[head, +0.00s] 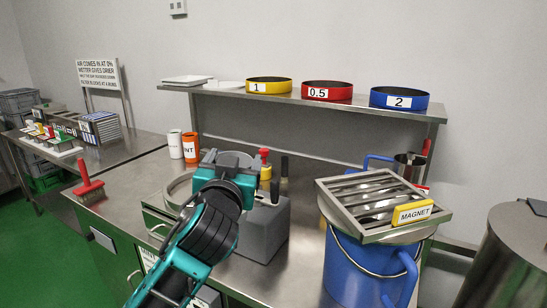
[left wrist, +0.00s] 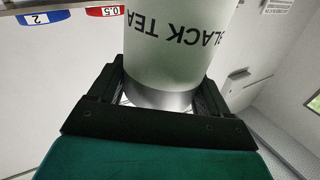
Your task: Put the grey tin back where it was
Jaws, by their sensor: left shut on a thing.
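My left gripper (head: 229,160) is raised over the steel counter (head: 290,268), in front of the back shelf. It is shut on a pale grey tin labelled BLACK TEA (left wrist: 178,45), which shows large in the left wrist view with its lettering upside down. The tin's shiny metal band (left wrist: 158,97) sits between the fingers. In the head view the tin is mostly hidden by my gripper. My right gripper is not in view.
A grey block (head: 262,232) with dark handles stands just right of my left arm. A magnet grate (head: 385,203) rests on a blue bucket (head: 350,268) at right. The shelf (head: 300,98) carries yellow, red and blue sieves.

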